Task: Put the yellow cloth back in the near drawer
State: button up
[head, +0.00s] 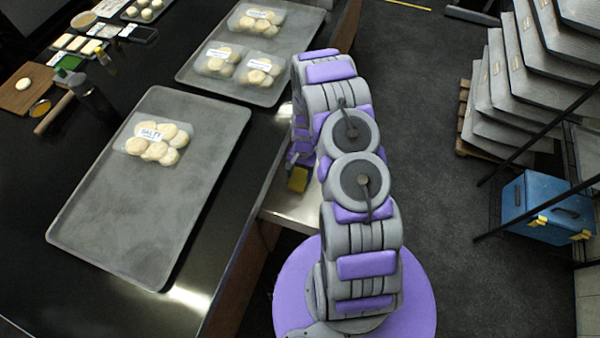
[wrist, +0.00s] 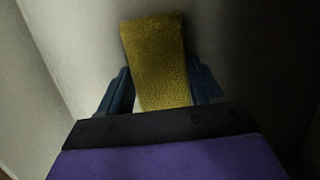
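The yellow cloth (wrist: 157,60) is between the two dark blue fingers of my gripper (wrist: 160,72) in the wrist view. The fingertips meet its two sides, and its far end sticks out past them. In the head view the yellow cloth (head: 298,180) shows just below my gripper (head: 300,157), which is partly hidden by my arm. Both are over the open near drawer (head: 285,212), a pale metal bin at the counter's side. Pale walls (wrist: 65,55) surround the cloth in the wrist view. Whether the cloth touches the drawer floor cannot be told.
The dark counter (head: 215,262) is left of the drawer, with a grey tray (head: 100,225) carrying a dough bag labelled SALTY (head: 155,140). Another tray (head: 205,83) holds several dough bags. A tray rack (head: 500,85) and blue toolbox (head: 545,205) stand right. Floor between is clear.

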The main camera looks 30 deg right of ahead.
aim_at(300, 175)
jog(key=o, duration=0.4)
jog(key=shift+s+f, duration=0.1)
jog(key=shift+f, duration=0.05)
jog(key=shift+c, duration=0.2)
jog(key=shift+r, duration=0.25)
jog(key=p+v, duration=0.1)
jog(key=v, duration=0.2)
jog(key=w+d+p, duration=0.2)
jog(key=w+d, duration=0.6)
jog(key=shift+w, duration=0.2)
jog(key=shift+w+d, duration=0.15)
jog(key=shift+d, duration=0.1)
jog(key=shift+f, duration=0.1)
